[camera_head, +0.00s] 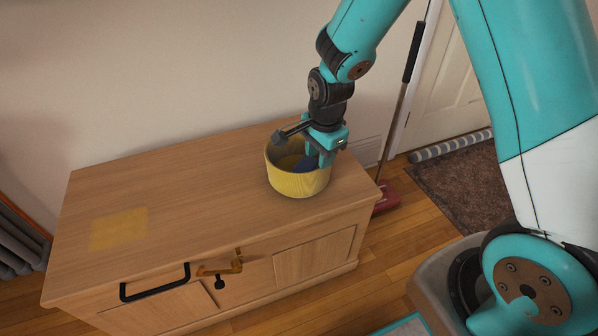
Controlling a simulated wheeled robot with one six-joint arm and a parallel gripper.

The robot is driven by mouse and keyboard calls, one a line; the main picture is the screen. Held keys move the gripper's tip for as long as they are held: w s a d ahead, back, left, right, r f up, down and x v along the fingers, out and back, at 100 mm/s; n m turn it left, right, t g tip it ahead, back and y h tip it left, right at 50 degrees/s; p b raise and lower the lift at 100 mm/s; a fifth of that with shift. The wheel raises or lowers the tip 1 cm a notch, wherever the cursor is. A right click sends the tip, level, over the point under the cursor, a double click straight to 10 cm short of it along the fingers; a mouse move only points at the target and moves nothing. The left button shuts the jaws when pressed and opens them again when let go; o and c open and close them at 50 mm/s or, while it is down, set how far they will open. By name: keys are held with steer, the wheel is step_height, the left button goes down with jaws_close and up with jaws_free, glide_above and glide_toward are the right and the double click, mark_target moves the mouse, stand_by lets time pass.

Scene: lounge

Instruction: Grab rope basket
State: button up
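The yellow rope basket (297,184) stands upright on the wooden cabinet top, near its right end. Something dark blue (305,164) shows inside it, partly hidden. My gripper (321,160) points down at the right side of the basket's rim. Its teal fingers overlap the rim in the picture, and at least one seems to reach into the basket opening. Whether the fingers are closed on the wall is not clear from this angle.
The wooden cabinet (190,190) has a yellowish square patch (119,229) on its top and a black handle (155,284) at the front. A wall stands behind it. A long-handled red floor tool (388,197) stands right of the cabinet, near a brown rug (455,190).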

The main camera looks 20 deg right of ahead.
mark_target(317, 182)
steer(key=f+b, duration=0.1)
steer(key=f, duration=0.2)
steer(key=f+b, duration=0.1)
steer(key=f, duration=0.2)
steer(key=shift+s+a, duration=0.2)
jaws_close()
